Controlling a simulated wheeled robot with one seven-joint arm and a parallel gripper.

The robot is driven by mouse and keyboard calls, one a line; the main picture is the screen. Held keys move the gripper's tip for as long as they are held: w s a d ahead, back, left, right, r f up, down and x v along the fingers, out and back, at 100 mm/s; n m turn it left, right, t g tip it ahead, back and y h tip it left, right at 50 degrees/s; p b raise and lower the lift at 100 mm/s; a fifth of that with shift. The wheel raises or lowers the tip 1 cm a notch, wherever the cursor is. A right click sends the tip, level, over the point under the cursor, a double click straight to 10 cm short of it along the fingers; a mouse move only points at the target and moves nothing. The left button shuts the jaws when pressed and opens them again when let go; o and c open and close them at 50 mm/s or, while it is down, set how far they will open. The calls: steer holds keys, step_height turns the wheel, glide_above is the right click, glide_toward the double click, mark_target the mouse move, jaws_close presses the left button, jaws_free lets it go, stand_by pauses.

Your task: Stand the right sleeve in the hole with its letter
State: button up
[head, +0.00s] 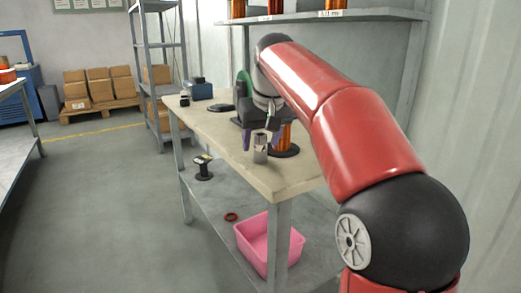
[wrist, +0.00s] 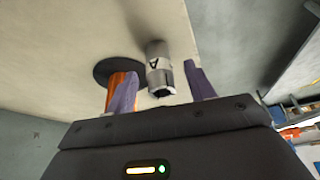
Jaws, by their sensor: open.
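A grey metal sleeve (head: 260,152) stands near the front edge of the bench top. In the wrist view the sleeve (wrist: 158,72) shows a dark mark that looks like a letter A, turned in the picture, and an open, hollow end. My gripper (head: 261,138) is open, its purple fingers on either side of the sleeve's upper part. In the wrist view gaps show between the sleeve and both fingers of my gripper (wrist: 160,82). I cannot make out a lettered hole in either view; the arm hides part of the bench.
A copper-wound spool (head: 286,138) on a black disc stands close to the right of the sleeve. A dark machine (head: 243,112) stands behind it on the bench (head: 215,128). A pink bin (head: 270,243) and a black spool (head: 203,168) sit on the lower shelf.

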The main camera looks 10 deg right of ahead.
steer(key=c, duration=1.2)
steer(key=shift+o, duration=0.2)
steer(key=shift+r, duration=0.1)
